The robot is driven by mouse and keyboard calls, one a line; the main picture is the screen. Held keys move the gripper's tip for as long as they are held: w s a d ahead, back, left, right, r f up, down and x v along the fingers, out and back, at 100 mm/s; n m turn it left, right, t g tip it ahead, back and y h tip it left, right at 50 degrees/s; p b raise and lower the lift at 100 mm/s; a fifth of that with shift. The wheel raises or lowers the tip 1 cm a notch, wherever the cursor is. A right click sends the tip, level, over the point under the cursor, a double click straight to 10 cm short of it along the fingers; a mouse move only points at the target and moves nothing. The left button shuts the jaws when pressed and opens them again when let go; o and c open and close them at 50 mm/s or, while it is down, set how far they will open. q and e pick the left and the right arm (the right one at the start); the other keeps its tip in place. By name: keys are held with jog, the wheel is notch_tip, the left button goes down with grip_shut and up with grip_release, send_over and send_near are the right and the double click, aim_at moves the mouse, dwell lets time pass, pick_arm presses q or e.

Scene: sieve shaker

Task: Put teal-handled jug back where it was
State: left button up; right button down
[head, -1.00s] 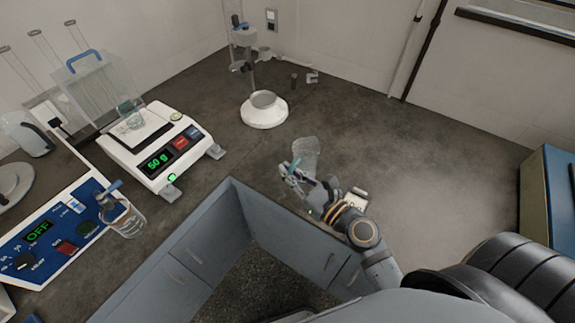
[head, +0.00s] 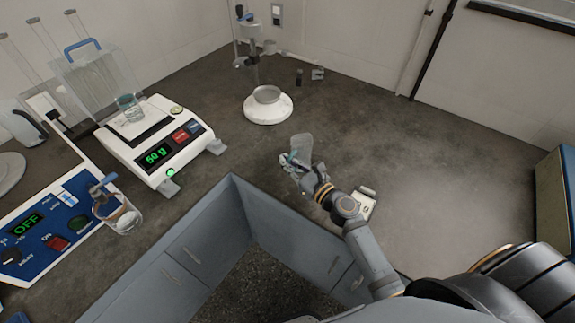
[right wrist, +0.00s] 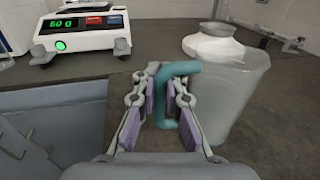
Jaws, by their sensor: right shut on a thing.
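The teal-handled jug is clear and looks empty; its body (head: 302,146) is over the bench, in front of the white-based stand. My right gripper (head: 293,161) is shut on its teal handle. In the right wrist view the handle (right wrist: 180,70) sits between the two finger pads of the gripper (right wrist: 162,108), and the clear jug body (right wrist: 238,98) is to the right, roughly upright. I cannot tell whether its bottom touches the bench. My left gripper is not in view.
A white-based stand (head: 268,108) is behind the jug. A blue-handled jug (head: 125,218) is by the control panel (head: 60,222). A small pale object (head: 364,203) lies beside my arm. The bench right of it is clear.

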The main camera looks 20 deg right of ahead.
jog(key=shift+f, duration=0.15)
jog(key=c, duration=1.9)
grip_release()
jog(key=shift+f, duration=0.15)
jog(key=o, duration=0.5)
jog(key=shift+c, duration=0.2)
